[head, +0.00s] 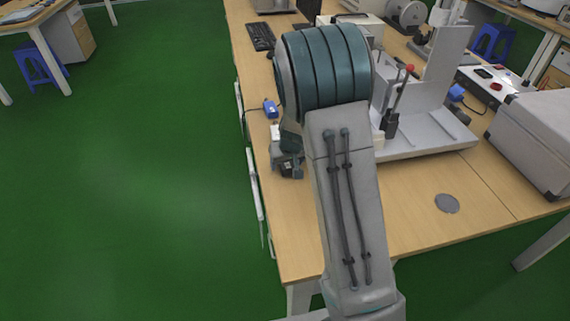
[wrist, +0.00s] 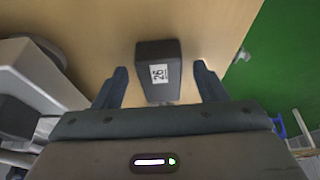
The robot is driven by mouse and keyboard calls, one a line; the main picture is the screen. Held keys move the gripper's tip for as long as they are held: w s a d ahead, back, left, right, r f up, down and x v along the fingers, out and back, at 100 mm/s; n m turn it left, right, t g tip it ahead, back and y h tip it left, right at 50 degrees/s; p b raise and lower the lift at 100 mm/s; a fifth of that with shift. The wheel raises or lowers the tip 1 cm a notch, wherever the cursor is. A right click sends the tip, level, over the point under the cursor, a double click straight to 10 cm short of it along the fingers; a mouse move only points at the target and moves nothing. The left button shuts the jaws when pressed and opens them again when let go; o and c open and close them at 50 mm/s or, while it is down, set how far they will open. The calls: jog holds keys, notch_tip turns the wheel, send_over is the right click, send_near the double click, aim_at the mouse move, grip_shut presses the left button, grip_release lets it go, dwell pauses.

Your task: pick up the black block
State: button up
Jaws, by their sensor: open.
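The black block (wrist: 152,50) lies on the wooden tabletop in the wrist view and carries a white label with dark print. My gripper (wrist: 160,70) is open, with one dark blue finger on each side of the block's near part. A gap shows between each finger and the block, and the block's far end reaches beyond the fingertips. In the head view my gripper (head: 288,165) is at the table's left edge, partly hidden behind my arm. I cannot make out the block clearly there.
The wooden table (head: 435,225) has free room at its front right. A white fixture with a red-knobbed lever (head: 398,95) stands right of my arm. A grey case (head: 535,140) is at the far right. A blue item (head: 270,108) and a keyboard (head: 261,37) lie along the left edge.

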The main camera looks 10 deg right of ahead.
jog(key=c, duration=1.1)
jog(key=shift+r, duration=0.15)
